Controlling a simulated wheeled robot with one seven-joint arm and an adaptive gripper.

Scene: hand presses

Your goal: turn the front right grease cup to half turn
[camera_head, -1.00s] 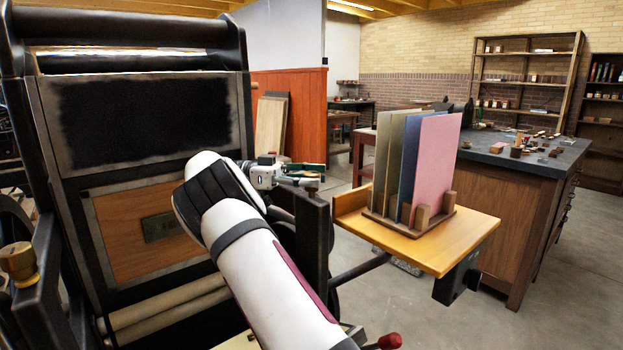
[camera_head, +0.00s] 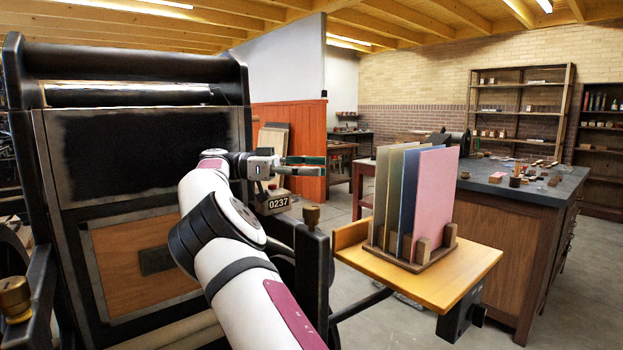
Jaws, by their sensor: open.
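The front right grease cup (camera_head: 311,216) is a small brass knob on top of the dark upright post at the right of the press. Its turn angle is too small to read. My gripper (camera_head: 322,166) is above the cup, its two green-edged fingers pointing right, one above the other with a gap between them. It is open and empty, clear of the cup. A second brass grease cup (camera_head: 14,298) stands on the left post at the picture's left edge.
A wooden side shelf (camera_head: 462,262) with a rack of coloured boards (camera_head: 433,195) stands to the right. The air above the cup is free.

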